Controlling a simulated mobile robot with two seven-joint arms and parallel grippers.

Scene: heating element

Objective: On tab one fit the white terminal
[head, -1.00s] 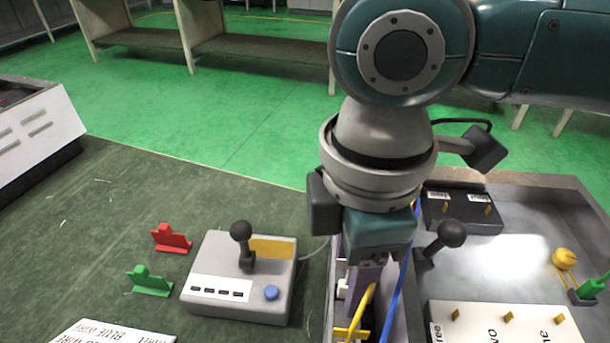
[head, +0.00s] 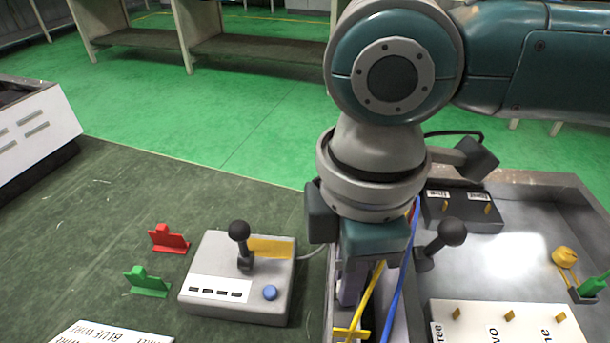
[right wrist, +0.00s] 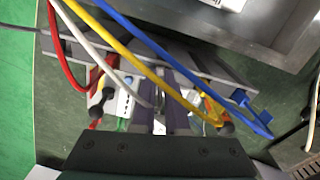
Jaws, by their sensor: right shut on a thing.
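My right gripper (head: 350,285) points down over the narrow wire rack in the head view, its fingertips mostly hidden. In the right wrist view, its two purple fingers (right wrist: 165,105) are shut close together. The white wire (right wrist: 100,45) runs to them, and a small white piece, seemingly the white terminal (right wrist: 159,127), shows between them. How it sits in the jaws is unclear. In the head view, a white block (head: 490,335) has three small yellow tabs. The rightmost tab (head: 559,318), by a label ending "ne", appears to be tab one and is bare. My left gripper is out of view.
Yellow (head: 372,290) and blue (head: 397,290) wires rise beside the gripper. A black-knobbed lever (head: 452,232) stands just right of it. A grey control box (head: 215,262) with a joystick is at left. A black block (head: 462,212) sits at the tray's back. The tray's middle is clear.

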